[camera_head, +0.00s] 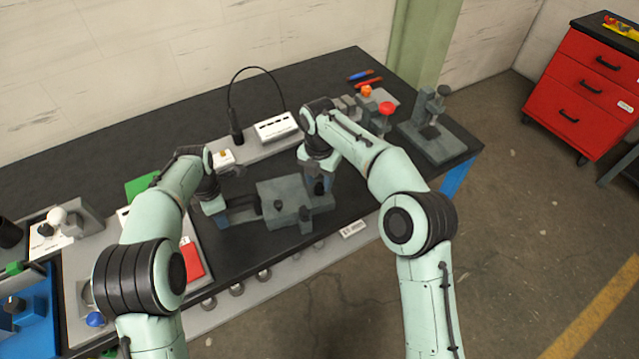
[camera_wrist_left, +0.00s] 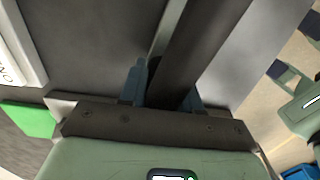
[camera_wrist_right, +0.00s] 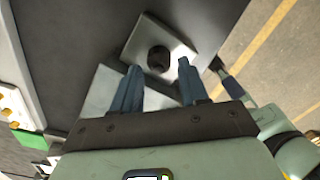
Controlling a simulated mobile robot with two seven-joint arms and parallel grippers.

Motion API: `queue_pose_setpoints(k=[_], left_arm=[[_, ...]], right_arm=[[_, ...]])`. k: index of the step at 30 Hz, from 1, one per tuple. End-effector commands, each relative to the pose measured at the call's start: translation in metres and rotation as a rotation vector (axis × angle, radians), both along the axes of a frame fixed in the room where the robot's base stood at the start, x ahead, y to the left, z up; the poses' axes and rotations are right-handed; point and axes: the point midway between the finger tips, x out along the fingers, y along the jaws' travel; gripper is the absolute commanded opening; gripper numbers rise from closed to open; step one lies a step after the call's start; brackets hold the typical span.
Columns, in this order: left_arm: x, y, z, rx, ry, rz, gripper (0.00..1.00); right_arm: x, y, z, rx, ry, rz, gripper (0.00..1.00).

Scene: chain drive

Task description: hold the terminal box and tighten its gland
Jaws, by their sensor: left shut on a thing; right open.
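A grey block-like body (camera_head: 283,192), seemingly the terminal box, sits near the table's front edge. My left gripper (camera_head: 220,216) is at its left, shut on a dark bar (camera_head: 243,213); the bar runs between the fingers in the left wrist view (camera_wrist_left: 190,50). Whether the bar belongs to the box I cannot tell. My right gripper (camera_head: 317,186) is over the box's right part, pointing down. In the right wrist view its blue fingers (camera_wrist_right: 160,88) are open and apart. Beyond them a dark round piece (camera_wrist_right: 158,58), perhaps the gland, stands on a grey square face.
A white labelled box (camera_head: 275,128) with a black cable stands behind. A grey fixture (camera_head: 435,130) and a red button (camera_head: 386,108) are at the back right. A red card (camera_head: 191,260) lies left. The rear left tabletop is clear.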

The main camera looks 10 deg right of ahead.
Motion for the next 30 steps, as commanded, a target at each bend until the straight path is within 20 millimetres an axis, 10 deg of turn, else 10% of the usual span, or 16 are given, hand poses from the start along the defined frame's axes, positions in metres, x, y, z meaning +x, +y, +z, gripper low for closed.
queue_pose_setpoints(k=[16,20,30], left_arm=[[0.000,0.001,0.001,0.001,-0.002,0.002,0.00],[0.001,0.001,0.001,0.001,-0.002,0.003,0.00],[0.001,0.001,0.001,0.001,-0.003,0.004,0.00]], right_arm=[[0.000,0.000,-0.025,0.000,-0.001,-0.001,0.44],[0.000,0.000,-0.025,-0.001,-0.001,-0.001,0.02],[0.000,0.000,-0.024,-0.001,0.000,-0.033,0.02]])
